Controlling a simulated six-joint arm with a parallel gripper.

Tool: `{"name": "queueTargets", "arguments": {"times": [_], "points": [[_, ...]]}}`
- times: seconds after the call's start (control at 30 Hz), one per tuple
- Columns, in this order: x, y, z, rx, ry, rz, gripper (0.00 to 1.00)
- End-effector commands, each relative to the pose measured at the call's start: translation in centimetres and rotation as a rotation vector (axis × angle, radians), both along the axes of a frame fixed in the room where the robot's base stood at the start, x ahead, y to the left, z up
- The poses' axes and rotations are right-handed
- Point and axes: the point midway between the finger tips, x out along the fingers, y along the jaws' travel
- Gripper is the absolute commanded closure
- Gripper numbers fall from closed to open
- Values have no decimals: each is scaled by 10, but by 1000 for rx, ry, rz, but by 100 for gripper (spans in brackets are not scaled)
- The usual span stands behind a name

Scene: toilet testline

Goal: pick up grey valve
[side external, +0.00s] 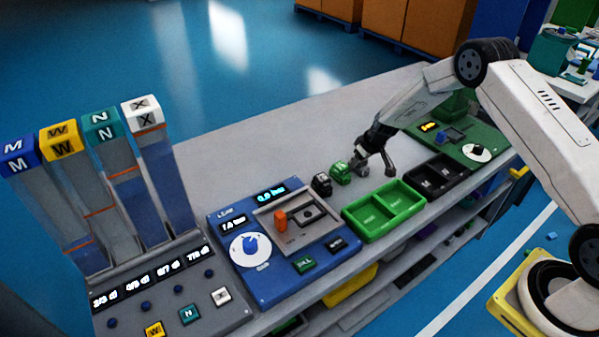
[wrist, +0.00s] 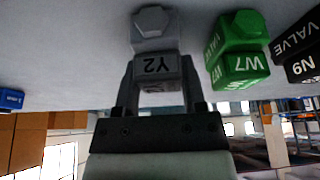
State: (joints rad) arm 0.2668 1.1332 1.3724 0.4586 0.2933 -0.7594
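The grey valve (wrist: 155,28), marked Y2 and topped with a hexagonal knob, stands on the grey table and lies between the fingertips of my gripper (wrist: 158,80) in the wrist view. The fingers are apart, one on each side of its lower part; I cannot tell whether they touch it. In the side view my gripper (side external: 374,160) is low over the table, and the grey valve (side external: 362,170) is small and partly hidden by it.
A green valve (wrist: 238,50) marked W7 stands close beside the grey one, with a black valve (wrist: 300,50) beyond it. A green tray (side external: 372,228), a black tray (side external: 462,172) and a blue panel (side external: 235,284) lie in front. The table behind is clear.

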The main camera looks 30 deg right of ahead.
Motion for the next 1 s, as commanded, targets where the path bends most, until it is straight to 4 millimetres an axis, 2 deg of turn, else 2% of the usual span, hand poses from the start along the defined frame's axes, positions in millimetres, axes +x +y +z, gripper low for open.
{"name": "queueTargets", "arguments": {"times": [0.03,0.1,0.57,0.87,1.0], "points": [[0,0,0,0,0,0,82],[0,0,0,0,0,0,100],[1,0,5,-1,-3,0,100],[1,0,32,-1,-4,0,100],[-10,2,45,0,-2,0,100]]}}
